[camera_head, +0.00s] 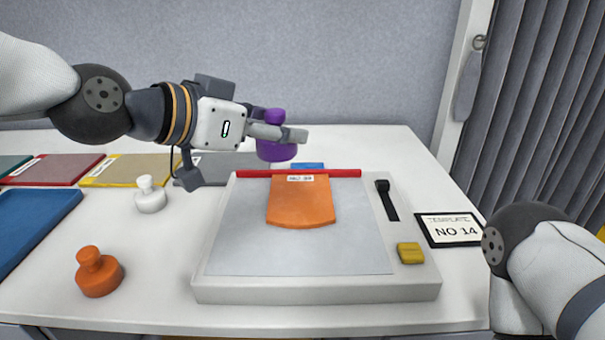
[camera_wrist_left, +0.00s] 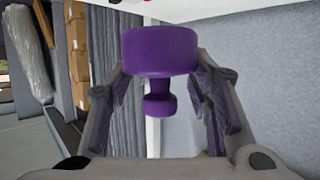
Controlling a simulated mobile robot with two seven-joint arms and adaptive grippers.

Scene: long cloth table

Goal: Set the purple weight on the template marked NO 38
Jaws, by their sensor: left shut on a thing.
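The purple weight (camera_head: 275,152) is held upright, knob up, above the back edge of the white board. My left gripper (camera_head: 285,134) is shut on it. In the left wrist view the purple weight (camera_wrist_left: 158,52) sits between the two fingers, its wide base toward the top of the picture. An orange template (camera_head: 300,208) lies on the board's grey sheet, with a small white label at its back edge that seems to read NO 38. The weight is apart from the template, behind it and slightly left. My right gripper is out of view.
The white board (camera_head: 318,291) carries a red bar (camera_head: 240,173), a black tool (camera_head: 386,200) and a yellow block (camera_head: 410,253). White (camera_head: 150,196) and orange (camera_head: 98,273) weights stand left. Coloured panels lie farther left.

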